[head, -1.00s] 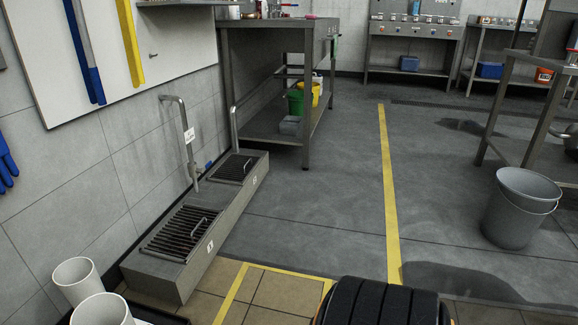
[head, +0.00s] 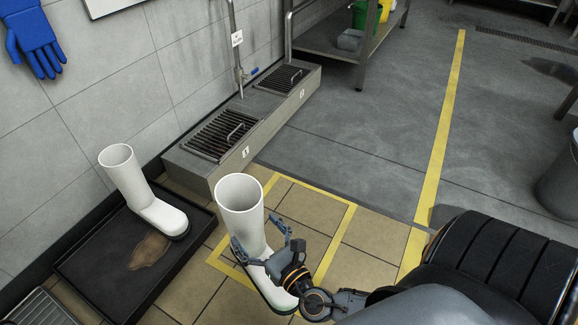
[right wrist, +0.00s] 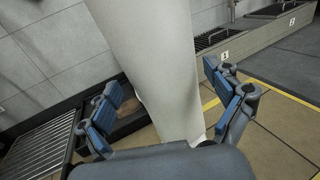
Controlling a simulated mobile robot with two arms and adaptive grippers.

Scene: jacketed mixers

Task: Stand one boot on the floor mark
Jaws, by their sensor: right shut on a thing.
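A white boot (head: 241,208) stands upright in my right gripper (head: 262,246). The gripper's fingers are on either side of its shaft, which also fills the middle of the right wrist view (right wrist: 155,65). The foot is partly hidden by the gripper. The boot appears over the yellow-outlined floor mark (head: 322,192); I cannot tell whether its sole touches the tiles. Another white boot (head: 138,190) stands upright on the black tray (head: 88,262) at the left. My left gripper is not in view.
A low stone step with numbered drain grates (head: 215,137) runs along the wall behind the mark. A brown patch (head: 149,250) lies on the tray. A metal table (head: 363,45) stands farther back. A grey bucket (head: 562,175) is at the right edge.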

